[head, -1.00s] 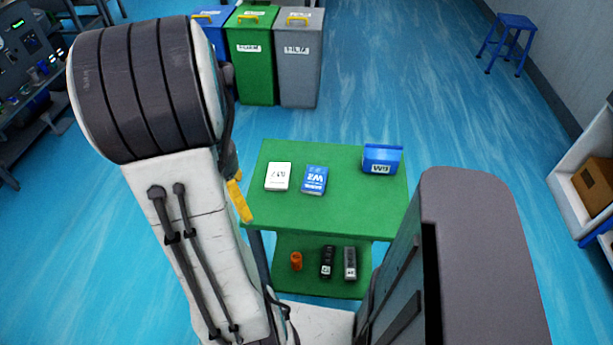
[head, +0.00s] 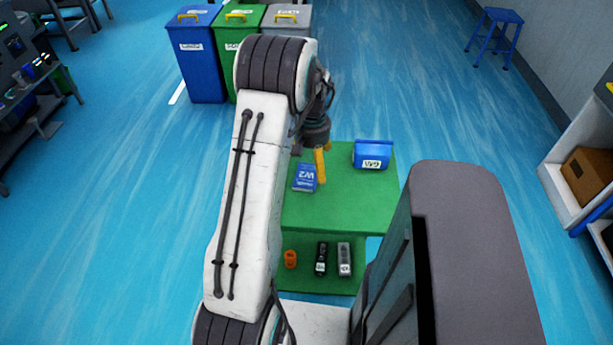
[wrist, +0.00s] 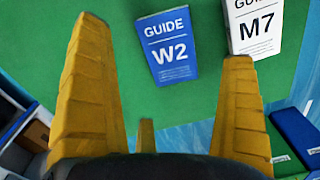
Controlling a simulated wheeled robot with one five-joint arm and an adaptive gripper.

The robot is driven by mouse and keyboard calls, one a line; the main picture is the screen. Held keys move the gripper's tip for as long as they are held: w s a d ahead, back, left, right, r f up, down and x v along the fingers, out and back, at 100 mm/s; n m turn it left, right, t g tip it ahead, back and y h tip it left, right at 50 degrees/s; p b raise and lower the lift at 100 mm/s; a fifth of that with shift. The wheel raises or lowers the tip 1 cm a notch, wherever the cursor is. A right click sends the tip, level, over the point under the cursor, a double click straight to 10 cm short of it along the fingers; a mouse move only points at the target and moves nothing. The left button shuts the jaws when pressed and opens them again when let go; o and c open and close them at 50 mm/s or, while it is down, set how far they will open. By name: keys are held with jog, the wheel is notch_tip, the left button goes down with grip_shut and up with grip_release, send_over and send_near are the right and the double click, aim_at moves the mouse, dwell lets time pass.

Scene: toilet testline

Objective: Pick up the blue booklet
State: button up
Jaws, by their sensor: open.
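The blue booklet, marked W2 (head: 305,177), lies flat on the green table top (head: 340,208). In the wrist view the booklet (wrist: 167,46) reads GUIDE W2 and lies beyond my gripper, in the gap between the two yellow fingers. My gripper (head: 319,163) is over the table, close to the booklet's right side in the head view. In the wrist view the fingers (wrist: 162,42) are wide apart with nothing held between them. The height of the fingertips above the booklet is hard to tell.
A white booklet marked M7 (wrist: 256,24) lies beside the blue one; my arm hides it in the head view. A blue box (head: 371,155) stands at the table's back right. Bins (head: 205,65) stand behind.

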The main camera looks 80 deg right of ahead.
aim_at(311, 176)
jog(key=shift+f+p, duration=0.35)
jog(key=shift+f, duration=2.4)
jog(key=c, duration=1.1)
jog(key=shift+r, duration=0.1)
